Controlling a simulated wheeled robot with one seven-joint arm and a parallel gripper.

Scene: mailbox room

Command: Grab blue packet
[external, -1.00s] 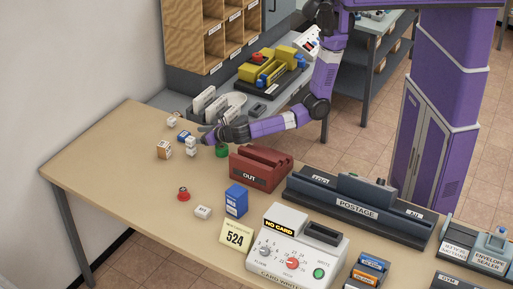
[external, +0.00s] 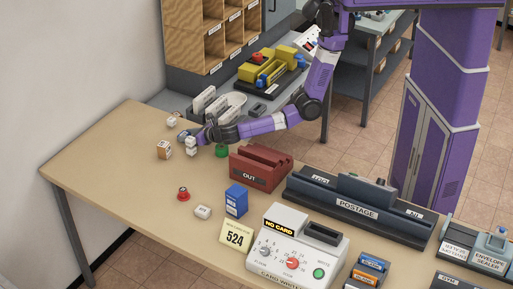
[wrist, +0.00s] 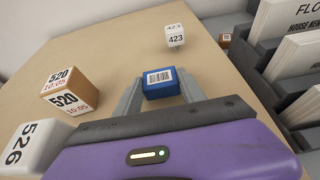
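A small blue packet (wrist: 160,86) with a white barcode label on top lies on the tan table in the wrist view. My gripper (wrist: 160,88) is open, with one grey finger on either side of the packet near the fingertips; I cannot tell whether they touch it. In the external view my gripper (external: 196,136) is low over the table's far left part, and the blue packet (external: 183,135) is partly hidden beside it. A larger upright blue box (external: 236,200) stands nearer the table's front, apart from my gripper.
A box marked 520 (wrist: 70,92) and a white 526 block (wrist: 30,145) stand left of my gripper; a white 423 block (wrist: 174,35) is beyond it. Grey racks with white cards (wrist: 290,40) are at right. A red OUT tray (external: 261,168) stands on the table.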

